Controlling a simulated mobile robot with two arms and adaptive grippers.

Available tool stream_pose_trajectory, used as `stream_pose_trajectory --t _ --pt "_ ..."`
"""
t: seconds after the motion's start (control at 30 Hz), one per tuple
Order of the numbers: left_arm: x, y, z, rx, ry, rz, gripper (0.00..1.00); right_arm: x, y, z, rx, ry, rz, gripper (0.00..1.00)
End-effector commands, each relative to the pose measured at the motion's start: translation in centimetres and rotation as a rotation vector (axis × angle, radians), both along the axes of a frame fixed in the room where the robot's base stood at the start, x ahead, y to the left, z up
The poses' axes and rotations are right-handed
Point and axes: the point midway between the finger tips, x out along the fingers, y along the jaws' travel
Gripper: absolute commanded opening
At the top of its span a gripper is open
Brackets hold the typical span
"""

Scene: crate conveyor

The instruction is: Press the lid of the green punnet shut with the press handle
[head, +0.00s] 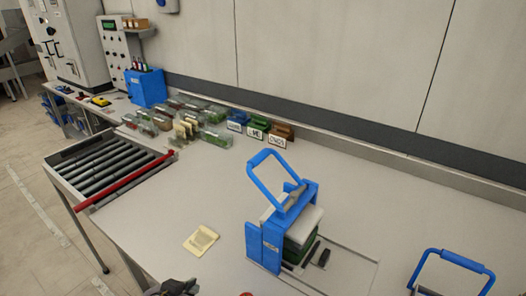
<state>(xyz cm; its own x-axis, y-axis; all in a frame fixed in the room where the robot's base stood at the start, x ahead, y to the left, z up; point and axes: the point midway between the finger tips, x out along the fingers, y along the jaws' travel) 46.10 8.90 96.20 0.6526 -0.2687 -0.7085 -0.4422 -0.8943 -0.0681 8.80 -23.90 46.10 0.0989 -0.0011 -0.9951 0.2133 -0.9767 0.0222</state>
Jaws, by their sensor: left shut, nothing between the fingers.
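The blue press (254,244) stands on the table right of the middle. Its blue press handle (268,156) is raised and tilted above it. The green punnet (299,246) sits inside the press under a white slab (306,222); the punnet is partly hidden, and I cannot tell whether its lid is shut. My left gripper (176,287) is at the bottom edge, left of the press, only partly in frame. It is shut, empty and apart from the press handle. My right gripper is not seen.
A pale yellow card (201,240) lies left of the press. A second blue handle (455,259) rises at the lower right. Several clear punnets (188,131) and labelled bins (257,130) line the back. A roller conveyor (104,165) with a red bar is at left.

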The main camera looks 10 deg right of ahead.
Motion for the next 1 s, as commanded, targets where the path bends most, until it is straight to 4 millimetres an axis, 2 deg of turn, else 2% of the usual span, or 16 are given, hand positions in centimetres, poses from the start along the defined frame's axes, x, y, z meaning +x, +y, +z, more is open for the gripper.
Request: stream_pose_trajectory --t 0.17,0.27,0.5,0.7,0.83,1.0 --pt "2.7 -2.4 4.1 -0.004 -0.107 -0.068 0.0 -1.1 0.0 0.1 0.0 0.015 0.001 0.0" --pt "4.4 -4.2 7.4 -0.005 -0.189 -0.122 0.0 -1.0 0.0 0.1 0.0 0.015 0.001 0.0" --pt "7.5 -9.7 17.4 0.022 -0.436 -0.288 0.0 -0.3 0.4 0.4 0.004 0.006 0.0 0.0" --pt "8.1 -13.4 24.5 0.066 -0.611 -0.409 0.0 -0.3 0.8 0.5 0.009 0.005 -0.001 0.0" --pt "7.9 -14.9 27.2 0.092 -0.683 -0.459 0.0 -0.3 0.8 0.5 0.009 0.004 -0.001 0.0" --pt "7.7 -15.9 28.8 0.109 -0.725 -0.49 0.0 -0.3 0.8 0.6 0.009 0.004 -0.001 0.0"
